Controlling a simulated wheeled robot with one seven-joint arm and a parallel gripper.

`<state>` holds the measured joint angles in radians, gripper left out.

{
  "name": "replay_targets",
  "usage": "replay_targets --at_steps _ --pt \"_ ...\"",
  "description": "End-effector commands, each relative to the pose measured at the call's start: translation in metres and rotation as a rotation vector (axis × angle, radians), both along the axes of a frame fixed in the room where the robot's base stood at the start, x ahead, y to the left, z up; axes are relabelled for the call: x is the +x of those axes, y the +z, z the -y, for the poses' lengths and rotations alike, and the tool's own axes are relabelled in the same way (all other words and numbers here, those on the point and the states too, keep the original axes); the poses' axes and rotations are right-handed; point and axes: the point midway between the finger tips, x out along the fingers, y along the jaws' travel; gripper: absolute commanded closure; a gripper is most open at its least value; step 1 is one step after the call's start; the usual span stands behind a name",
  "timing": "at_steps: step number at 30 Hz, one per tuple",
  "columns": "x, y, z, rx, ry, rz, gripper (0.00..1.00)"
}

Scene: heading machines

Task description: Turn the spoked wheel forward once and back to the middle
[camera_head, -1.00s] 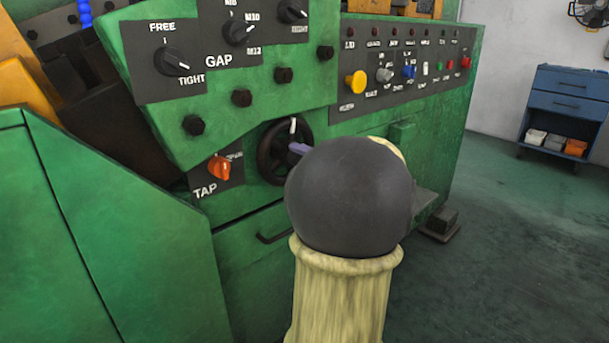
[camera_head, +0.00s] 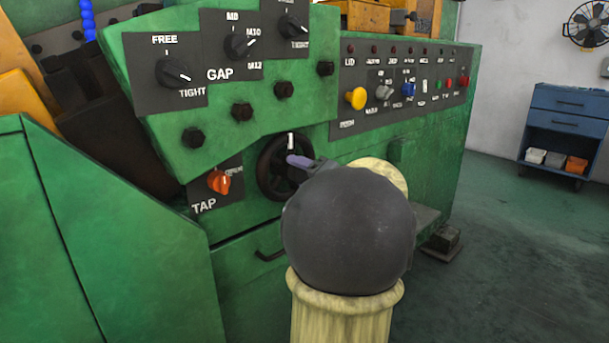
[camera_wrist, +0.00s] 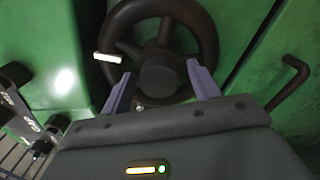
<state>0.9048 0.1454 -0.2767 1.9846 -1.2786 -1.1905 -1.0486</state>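The dark spoked wheel (camera_head: 272,168) sits on the green machine front, right of the orange TAP knob. Its white mark (camera_head: 291,141) stands at the upper right of the rim in the head view. In the wrist view the wheel (camera_wrist: 206,22) fills the top middle, with its round hub between my fingers and the white mark at left. My gripper (camera_wrist: 160,88) is open, its two purple fingers apart in front of the wheel's lower half. I cannot tell whether they touch it. In the head view my gripper (camera_head: 299,161) partly covers the wheel's right side.
The orange TAP knob (camera_head: 220,182) is close left of the wheel. A dark bar handle (camera_head: 268,254) is below it; a handle (camera_wrist: 290,85) shows at right in the wrist view. Black bolts and the GAP dial are above. A button panel (camera_head: 405,83) is to the right.

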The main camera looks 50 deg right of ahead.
Motion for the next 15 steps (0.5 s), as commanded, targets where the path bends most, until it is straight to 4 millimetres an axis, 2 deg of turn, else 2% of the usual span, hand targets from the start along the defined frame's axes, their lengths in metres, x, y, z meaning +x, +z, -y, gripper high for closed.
replay_targets --at_steps 8,11,15 --pt "-0.004 0.002 0.000 0.000 0.000 0.002 0.39" --pt "-0.015 0.003 -0.001 0.000 -0.002 0.001 0.39" --pt "-0.038 0.004 -0.002 0.001 -0.004 0.002 0.39"
